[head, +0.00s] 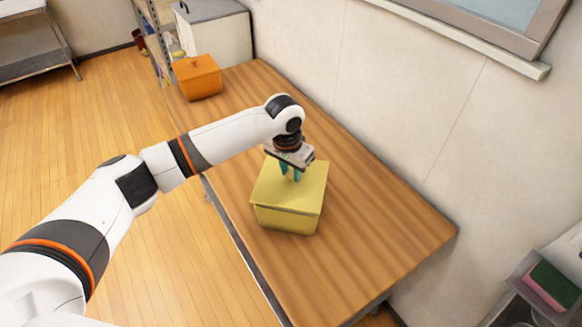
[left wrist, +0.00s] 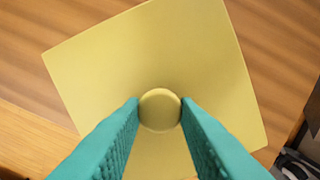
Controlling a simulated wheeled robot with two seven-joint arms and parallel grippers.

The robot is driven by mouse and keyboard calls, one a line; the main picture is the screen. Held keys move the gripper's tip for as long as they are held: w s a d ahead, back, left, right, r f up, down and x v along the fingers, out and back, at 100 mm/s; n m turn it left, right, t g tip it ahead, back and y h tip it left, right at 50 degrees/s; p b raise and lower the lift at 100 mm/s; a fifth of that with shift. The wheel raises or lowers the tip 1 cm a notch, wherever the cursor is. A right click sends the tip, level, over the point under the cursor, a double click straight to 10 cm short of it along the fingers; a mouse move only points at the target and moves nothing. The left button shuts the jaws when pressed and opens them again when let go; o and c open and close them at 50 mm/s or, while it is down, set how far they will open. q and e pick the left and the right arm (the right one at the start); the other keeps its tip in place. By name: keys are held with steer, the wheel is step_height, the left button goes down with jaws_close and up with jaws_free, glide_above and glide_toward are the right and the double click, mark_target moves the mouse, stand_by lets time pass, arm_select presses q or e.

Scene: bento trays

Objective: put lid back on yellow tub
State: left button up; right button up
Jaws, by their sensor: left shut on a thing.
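The yellow tub (head: 288,220) stands on the wooden table, toward the table's middle. Its square yellow lid (head: 306,198) lies over the tub's top; whether it is fully seated I cannot tell. My left gripper (head: 291,176) points down from above, with its teal fingers at the middle of the lid. In the left wrist view the fingers are shut on the lid's round knob (left wrist: 160,110), one on each side, with the flat lid (left wrist: 150,55) spread out below. The tub's body is hidden under the lid in that view. My right gripper is not in view.
The wooden table (head: 375,245) runs along the wall and is clear around the tub. An orange lidded box (head: 198,78) stands at its far end. A sink with a green and pink sponge (head: 552,285) is at lower right.

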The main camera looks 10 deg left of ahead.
arm_select(q)
steer(key=shift+f+p, duration=0.1)
steer(key=shift+p, duration=0.85)
stand_by(1.1)
steer(key=shift+f, duration=0.4)
stand_by(1.0)
steer(key=shift+f+p, duration=0.1)
steer(key=shift+p, duration=0.6)
steer(key=o, duration=1.5)
